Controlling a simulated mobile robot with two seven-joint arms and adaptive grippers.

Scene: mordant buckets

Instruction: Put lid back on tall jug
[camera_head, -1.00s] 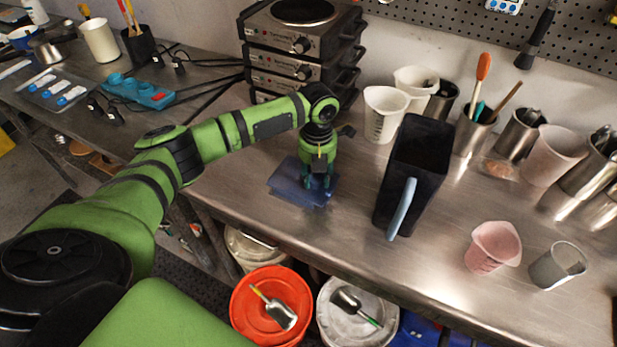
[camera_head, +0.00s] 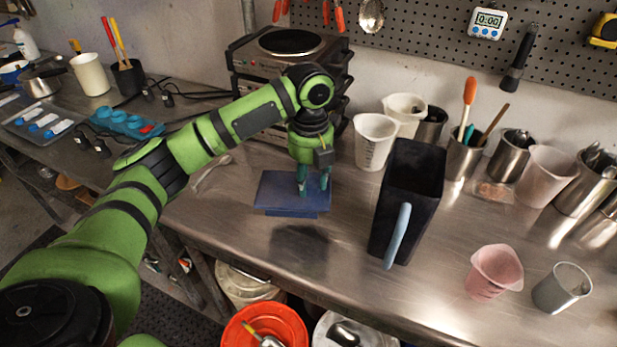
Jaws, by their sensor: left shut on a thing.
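The tall jug (camera_head: 400,200) is black with a pale blue handle and stands upright and open-topped on the steel bench. The blue lid (camera_head: 287,196) is a flat slab to the left of the jug, apart from it. My left gripper (camera_head: 312,190) points down and is shut on the lid, near its right side. The lid hangs above the bench, with a dark shadow below it. The exact grip on the lid is too small to see clearly. My right gripper is not in view.
White beakers (camera_head: 374,140) and steel canisters (camera_head: 510,155) stand behind and right of the jug. A pink cup (camera_head: 494,271) and a grey cup (camera_head: 562,287) stand at the front right. Stacked hot plates (camera_head: 290,60) stand behind my left arm. The bench before the jug is clear.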

